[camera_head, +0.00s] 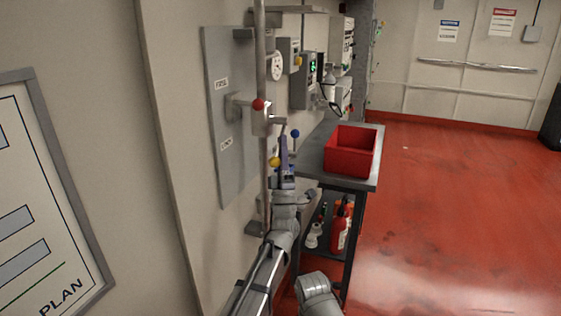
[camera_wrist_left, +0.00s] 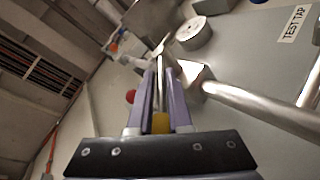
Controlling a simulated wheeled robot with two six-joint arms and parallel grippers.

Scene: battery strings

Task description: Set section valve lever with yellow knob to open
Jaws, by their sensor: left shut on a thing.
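The yellow knob (camera_head: 274,161) is on a lever by the vertical pipe (camera_head: 265,190) at the wall panel. My left gripper (camera_head: 284,148) is right beside it, its purple fingers pointing up. In the left wrist view the yellow knob (camera_wrist_left: 160,122) lies between the bases of the fingers. The metal lever rod (camera_wrist_left: 162,75) runs away between them, and my left gripper (camera_wrist_left: 164,85) is shut on it. The lever's far end at the valve is partly hidden. My right gripper does not show.
A red knob (camera_head: 258,104) and a blue knob (camera_head: 295,133) sit close by on the pipework. The grey panel (camera_head: 228,115) carries small labels. A red crate (camera_head: 351,165) stands on a dark table to the right. Open red floor (camera_head: 450,200) lies beyond.

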